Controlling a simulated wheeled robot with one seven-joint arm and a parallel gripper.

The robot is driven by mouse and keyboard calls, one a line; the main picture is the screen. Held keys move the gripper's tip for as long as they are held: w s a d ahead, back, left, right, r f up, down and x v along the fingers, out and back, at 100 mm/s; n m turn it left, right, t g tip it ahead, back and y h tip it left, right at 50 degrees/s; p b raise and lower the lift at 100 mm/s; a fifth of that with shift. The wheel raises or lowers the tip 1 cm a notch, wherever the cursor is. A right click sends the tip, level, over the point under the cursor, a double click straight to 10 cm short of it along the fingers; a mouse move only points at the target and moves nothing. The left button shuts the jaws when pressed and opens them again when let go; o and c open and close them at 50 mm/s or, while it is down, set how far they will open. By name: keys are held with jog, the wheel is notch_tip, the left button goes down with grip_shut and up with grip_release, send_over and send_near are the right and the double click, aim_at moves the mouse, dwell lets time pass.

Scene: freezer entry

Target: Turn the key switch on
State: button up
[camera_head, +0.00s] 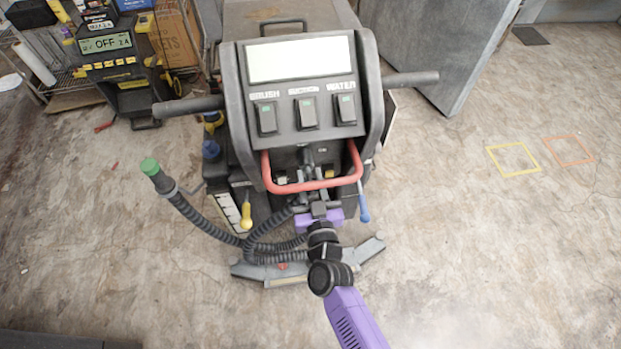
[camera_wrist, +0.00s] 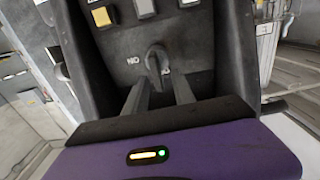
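The key switch (camera_wrist: 156,58) is a dark grey handle on the machine's dark panel, with a white label beside it and another partly hidden near its lower right. My gripper (camera_wrist: 160,80) is open in the wrist view, its two dark fingers spread and pointing at the switch. The fingertips are close to the handle's lower end, which lies between them in the picture; I cannot tell whether they touch it.
The floor machine (camera_head: 298,85) has a blank screen, several rocker switches and side handles. Its red bar (camera_head: 310,186) curves around my gripper. A black hose (camera_head: 205,222) and a yellow-handled tool (camera_head: 246,215) hang at left. A charger (camera_head: 112,60) reading OFF stands upper left.

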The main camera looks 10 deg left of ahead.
jog(key=shift+w, duration=0.1)
grip_shut()
jog(key=shift+m, duration=0.3)
jog(key=m+b, duration=0.2)
jog(key=m, duration=0.3)
jog(key=d+f+m+b, duration=0.1)
jog(key=m+b, duration=0.1)
jog(key=m, duration=0.4)
jog(key=d+f+m+b, duration=0.1)
jog(key=m+b, duration=0.1)
jog(key=m, duration=0.4)
jog(key=shift+w+f, duration=0.1)
jog(key=shift+w, duration=0.2)
jog(key=shift+m, duration=0.3)
dwell(0.3)
grip_release()
